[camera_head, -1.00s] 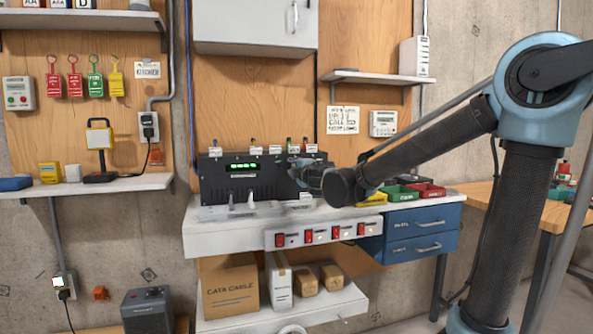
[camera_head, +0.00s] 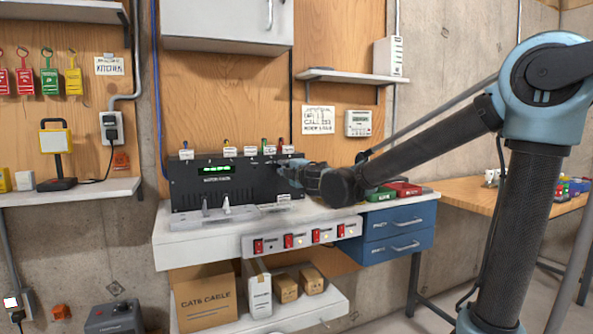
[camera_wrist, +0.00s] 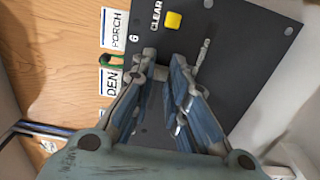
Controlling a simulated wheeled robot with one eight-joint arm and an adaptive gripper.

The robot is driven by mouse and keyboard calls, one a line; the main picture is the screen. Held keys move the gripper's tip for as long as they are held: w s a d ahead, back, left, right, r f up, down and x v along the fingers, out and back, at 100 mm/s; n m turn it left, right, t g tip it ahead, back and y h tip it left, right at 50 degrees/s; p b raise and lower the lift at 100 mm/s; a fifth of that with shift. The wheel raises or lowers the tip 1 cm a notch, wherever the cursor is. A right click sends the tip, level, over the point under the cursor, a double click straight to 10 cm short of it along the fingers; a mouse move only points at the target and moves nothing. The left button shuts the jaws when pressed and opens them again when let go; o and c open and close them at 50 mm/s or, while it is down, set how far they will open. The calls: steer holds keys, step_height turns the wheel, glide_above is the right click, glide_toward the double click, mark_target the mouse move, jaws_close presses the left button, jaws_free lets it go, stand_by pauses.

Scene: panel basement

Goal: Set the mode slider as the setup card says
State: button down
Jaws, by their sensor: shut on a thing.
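The black panel box (camera_head: 222,190) with a green lit display stands on the white bench. My gripper (camera_head: 290,173) is at the right end of its front face. In the wrist view the fingers (camera_wrist: 165,62) are close together at the panel face, beside a printed 6 and below left of a yellow CLEAR button (camera_wrist: 173,20). They are shut on what seems to be the mode slider's knob, which the fingertips hide. The slider's track and setting cannot be read. A handwritten card (camera_head: 318,120) hangs on the wooden wall board; its text is too small to read.
Name tags such as PORCH (camera_wrist: 113,27) and DEN (camera_wrist: 111,84) line the panel's edge. Red switches sit on a strip (camera_head: 301,237) at the bench front. A wall cabinet (camera_head: 228,22) hangs above.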

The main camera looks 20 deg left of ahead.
steer(key=shift+w+d+f, duration=0.1)
steer(key=shift+d, duration=0.3)
steer(key=c, duration=1.6)
jaws_free()
steer(key=shift+w, duration=0.15)
steer(key=shift+o, duration=0.2)
steer(key=v, duration=1.2)
